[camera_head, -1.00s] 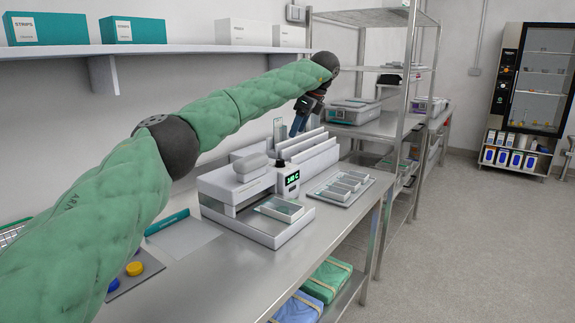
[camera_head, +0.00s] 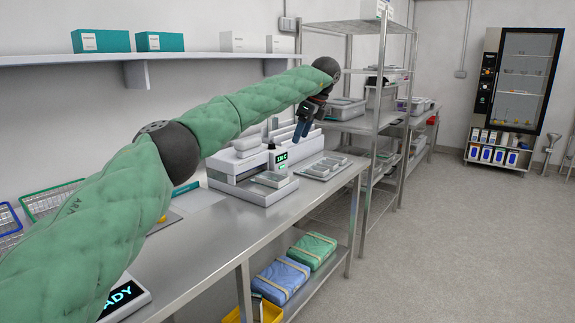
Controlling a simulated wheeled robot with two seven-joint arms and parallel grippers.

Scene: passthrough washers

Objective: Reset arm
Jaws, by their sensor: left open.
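My left arm (camera_head: 215,118), in a green quilted sleeve with dark joints, reaches in from the left over the steel bench. Its gripper (camera_head: 302,132) hangs at the arm's far end, pointing down, with blue fingers that look open and empty. It shows in front of the white slotted rack behind the white device (camera_head: 262,188) with a lit display. From this angle I cannot tell how far it is above the bench. My right gripper is not in view.
Wire baskets (camera_head: 50,197) are at the left. Blue (camera_head: 280,280) and green (camera_head: 312,250) wrapped packs lie on the lower shelf.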

